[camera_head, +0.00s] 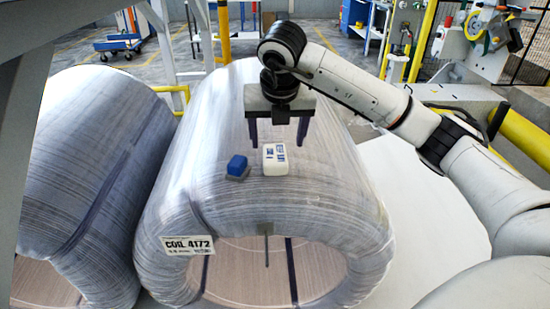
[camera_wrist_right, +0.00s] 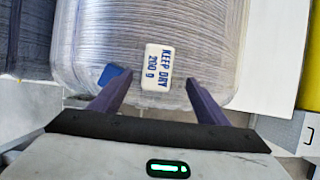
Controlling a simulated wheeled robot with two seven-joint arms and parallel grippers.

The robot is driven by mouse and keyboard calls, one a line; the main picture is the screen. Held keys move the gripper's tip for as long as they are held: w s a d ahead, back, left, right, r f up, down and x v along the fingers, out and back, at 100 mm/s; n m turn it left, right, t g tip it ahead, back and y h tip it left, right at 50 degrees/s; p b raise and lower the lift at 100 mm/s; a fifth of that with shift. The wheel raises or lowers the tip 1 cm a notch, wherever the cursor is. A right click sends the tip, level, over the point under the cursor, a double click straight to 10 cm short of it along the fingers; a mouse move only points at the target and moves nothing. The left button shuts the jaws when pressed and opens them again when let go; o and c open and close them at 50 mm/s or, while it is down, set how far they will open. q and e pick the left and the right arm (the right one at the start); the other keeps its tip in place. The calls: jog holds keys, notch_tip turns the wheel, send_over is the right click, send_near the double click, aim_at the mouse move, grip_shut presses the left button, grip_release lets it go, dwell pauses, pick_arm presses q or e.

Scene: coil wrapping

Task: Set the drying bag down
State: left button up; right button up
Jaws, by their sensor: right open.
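The drying bag (camera_head: 274,159) is a small white packet with blue print. It lies on the upper surface of the large wrapped coil (camera_head: 200,140). In the right wrist view the drying bag (camera_wrist_right: 156,67) reads "KEEP DRY 200 g" and sits ahead of the fingers, between their tips in the picture. My right gripper (camera_head: 278,142) is open and empty, its two dark fingers pointing down above the coil just behind the bag in the head view. It also shows open in the right wrist view (camera_wrist_right: 158,80). My left gripper is out of view.
A small blue object (camera_head: 237,166) lies on the coil just left of the bag. The coil carries a label reading "COIL 4172" (camera_head: 188,245) and dark straps. A second wrapped coil (camera_head: 95,150) stands close at left. A yellow rail (camera_head: 520,132) is at right.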

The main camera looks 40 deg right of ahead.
aim_at(275, 155)
jog(key=p+x, duration=0.1)
jog(key=x, duration=0.5)
jog(key=shift+w+a+f, duration=0.1)
jog(key=shift+w+f, duration=0.1)
jog(key=shift+f, duration=0.15)
jog(key=shift+f, duration=0.2)
dwell(0.5)
jog(key=c, duration=1.4)
